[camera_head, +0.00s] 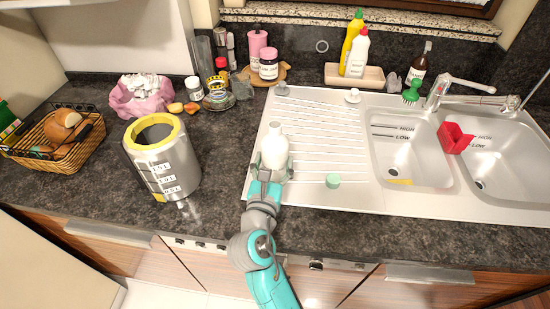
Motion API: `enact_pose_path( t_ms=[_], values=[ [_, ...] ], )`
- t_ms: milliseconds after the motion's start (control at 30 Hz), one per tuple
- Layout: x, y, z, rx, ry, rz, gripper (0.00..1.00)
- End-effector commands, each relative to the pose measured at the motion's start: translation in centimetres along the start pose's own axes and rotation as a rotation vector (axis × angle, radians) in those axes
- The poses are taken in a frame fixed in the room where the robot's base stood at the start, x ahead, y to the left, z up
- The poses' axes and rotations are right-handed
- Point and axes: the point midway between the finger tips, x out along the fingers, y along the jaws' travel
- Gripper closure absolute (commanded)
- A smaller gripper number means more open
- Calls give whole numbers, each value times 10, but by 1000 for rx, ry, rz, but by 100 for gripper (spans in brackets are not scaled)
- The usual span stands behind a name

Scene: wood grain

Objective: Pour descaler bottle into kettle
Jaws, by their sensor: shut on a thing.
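A white bottle (274,150) stands upright, as far as I can tell, at the left end of the white drainboard. My gripper (270,172) is shut on its lower part from the front. The bottle's neck shows no cap, and its base is partly hidden by my gripper. A silver kettle (178,172) with a yellow rim and an open top stands on the dark counter to the left of the bottle, with marked labels on its side. A small teal cap (333,181) lies on the drainboard to the right of my gripper.
A bread basket (62,163) and a pink bag (140,98) stand at the left. Jars, a tray of bottles (354,80) and a soap bottle (418,66) line the back. The sink (400,150) is at the right. Bare counter (222,140) lies between kettle and drainboard.

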Motion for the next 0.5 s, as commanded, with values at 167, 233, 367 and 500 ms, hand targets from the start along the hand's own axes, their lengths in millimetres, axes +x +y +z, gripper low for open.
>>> enact_pose_path(
  t_ms=[167, 233, 367, 500],
  values=[
    [0, 0, 8, 2, -3, -1, 100],
    [0, 0, 10, 2, -3, 0, 100],
    [0, 0, 14, 2, -3, 0, 100],
    [0, 0, 18, 2, -3, 1, 100]
  ],
)
